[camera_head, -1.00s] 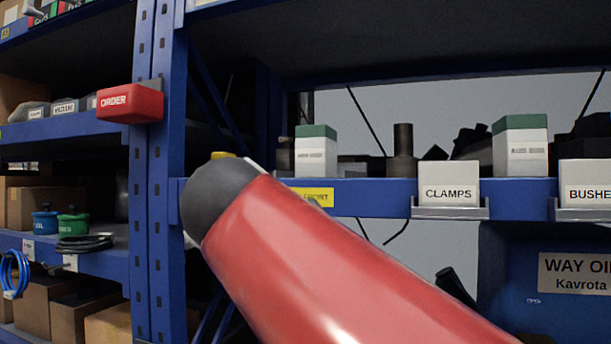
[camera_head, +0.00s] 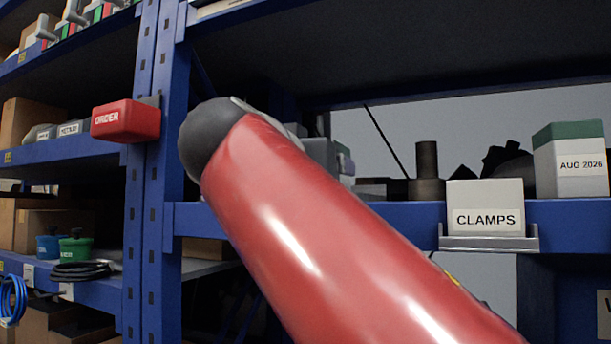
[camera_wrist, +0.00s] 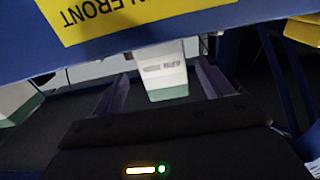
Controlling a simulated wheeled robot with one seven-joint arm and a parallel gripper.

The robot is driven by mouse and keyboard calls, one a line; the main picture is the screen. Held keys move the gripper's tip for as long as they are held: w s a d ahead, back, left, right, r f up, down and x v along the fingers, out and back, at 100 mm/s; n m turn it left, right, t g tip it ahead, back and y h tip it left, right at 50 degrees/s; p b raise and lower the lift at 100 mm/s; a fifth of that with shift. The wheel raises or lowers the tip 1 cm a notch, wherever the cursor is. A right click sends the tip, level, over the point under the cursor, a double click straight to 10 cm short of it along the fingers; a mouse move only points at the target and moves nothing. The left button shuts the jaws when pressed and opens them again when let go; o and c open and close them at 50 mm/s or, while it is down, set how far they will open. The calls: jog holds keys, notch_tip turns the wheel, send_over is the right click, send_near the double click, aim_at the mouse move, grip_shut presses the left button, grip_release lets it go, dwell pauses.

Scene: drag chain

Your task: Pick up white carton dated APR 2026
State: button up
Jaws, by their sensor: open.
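A white carton with a green end (camera_wrist: 165,70) shows upside down in the wrist view. Its small printed label is too blurred to read for certain. My gripper (camera_wrist: 164,73) is open, with one finger on each side of this carton in the picture; I cannot tell whether they touch it. In the head view my red arm hides the gripper and this carton. Another white carton with a green top (camera_head: 568,165) stands on the shelf at the right, labelled AUG 2026. A white and green carton (camera_wrist: 15,103) is also partly visible at the left of the wrist view.
The blue shelf edge (camera_head: 345,217) runs below the cartons; its yellow label (camera_wrist: 110,15) shows close by in the wrist view. A white CLAMPS box (camera_head: 486,207) hangs at the shelf front. A blue upright (camera_head: 155,200) and red ORDER box (camera_head: 126,120) stand at the left.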

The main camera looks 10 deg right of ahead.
jog(key=p+x, duration=0.1)
jog(key=x, duration=0.5)
jog(key=shift+w, duration=0.3)
jog(key=c, duration=1.2)
